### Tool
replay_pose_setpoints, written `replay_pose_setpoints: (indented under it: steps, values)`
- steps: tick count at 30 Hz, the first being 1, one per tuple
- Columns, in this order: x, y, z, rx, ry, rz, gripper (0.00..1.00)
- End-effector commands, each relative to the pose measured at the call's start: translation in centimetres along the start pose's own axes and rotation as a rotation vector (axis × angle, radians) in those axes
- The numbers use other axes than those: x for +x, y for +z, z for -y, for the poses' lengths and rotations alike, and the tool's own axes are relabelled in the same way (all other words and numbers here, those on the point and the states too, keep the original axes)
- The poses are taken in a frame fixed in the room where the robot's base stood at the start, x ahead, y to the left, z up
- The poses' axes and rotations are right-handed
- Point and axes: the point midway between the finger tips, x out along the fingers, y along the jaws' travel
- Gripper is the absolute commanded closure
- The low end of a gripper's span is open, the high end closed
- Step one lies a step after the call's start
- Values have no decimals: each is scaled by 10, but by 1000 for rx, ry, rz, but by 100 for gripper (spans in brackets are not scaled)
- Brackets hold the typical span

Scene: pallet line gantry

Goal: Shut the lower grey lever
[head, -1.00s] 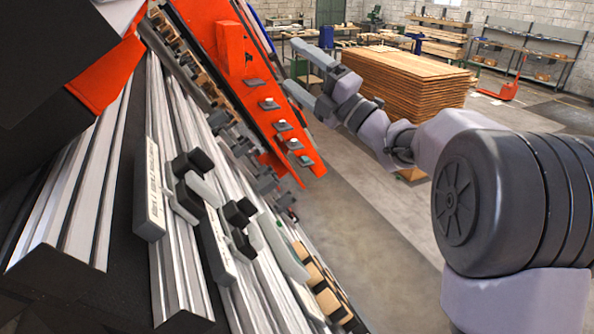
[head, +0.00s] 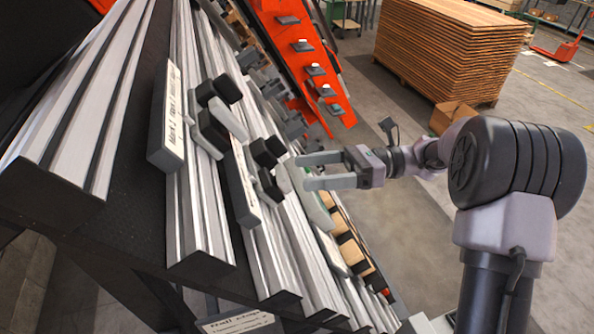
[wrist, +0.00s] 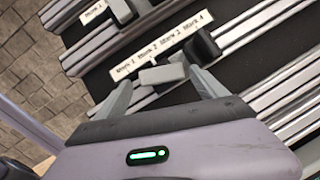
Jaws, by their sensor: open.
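The lower grey lever (head: 281,179) sits on a black clamp with dark blocks, on the aluminium rails in the head view. My gripper (head: 302,172) is open, its two fingers pointing left at the lever's right side. In the wrist view, a short grey lever end (wrist: 163,74) lies between the tips of my open gripper (wrist: 161,79), with a black block (wrist: 203,46) beside it. I cannot tell whether a finger touches it. The upper grey lever (head: 229,118) is on a similar clamp, up and left in the head view.
Labelled plates stand beside the clamps, one by the upper lever (head: 172,125) and one by the lower (head: 243,184). Wooden blocks (head: 351,250) lie below right of my fingers. An orange beam (head: 304,62) runs above. Open floor (head: 400,230) lies to the right.

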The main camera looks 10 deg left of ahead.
Motion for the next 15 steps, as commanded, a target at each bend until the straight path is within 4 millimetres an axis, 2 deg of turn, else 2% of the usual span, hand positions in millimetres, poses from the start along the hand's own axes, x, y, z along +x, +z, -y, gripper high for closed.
replay_pose_setpoints:
  steps: [3,6,15]
  values:
    - [20,1,-1,2,3,-1,18]
    - [30,1,0,1,1,0,18]
    - [34,0,0,1,-1,0,18]
